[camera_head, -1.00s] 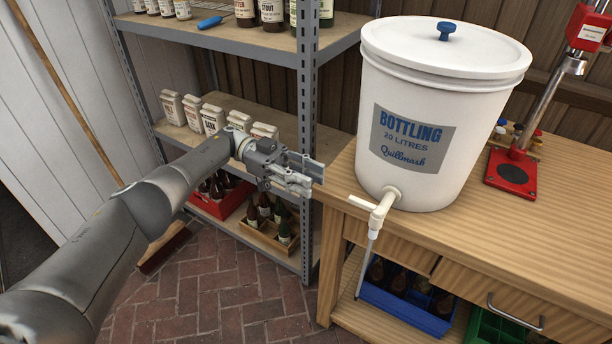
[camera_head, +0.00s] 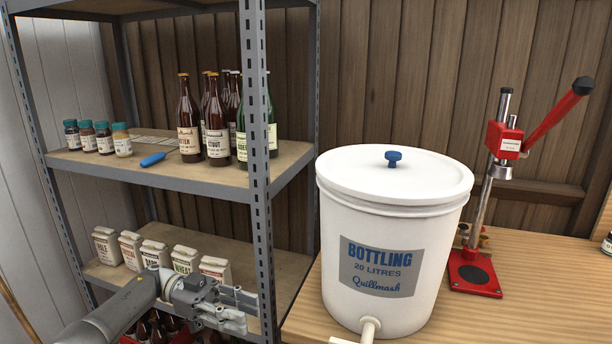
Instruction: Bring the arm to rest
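My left arm comes in from the lower left, and its grey gripper (camera_head: 246,309) is in front of the shelving post, left of the white bottling bucket. Its two fingers are apart with nothing between them, so it is open and empty. The gripper is in front of the lower shelf with the paper bags, and I see no contact with the shelf or bucket. My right gripper is not in view.
A metal shelf unit (camera_head: 259,180) holds bottles (camera_head: 188,128), small jars (camera_head: 104,137) and paper bags (camera_head: 154,255). The lidded bottling bucket (camera_head: 394,235) stands on the wooden bench (camera_head: 530,312), with a red bottle capper (camera_head: 474,272) to its right.

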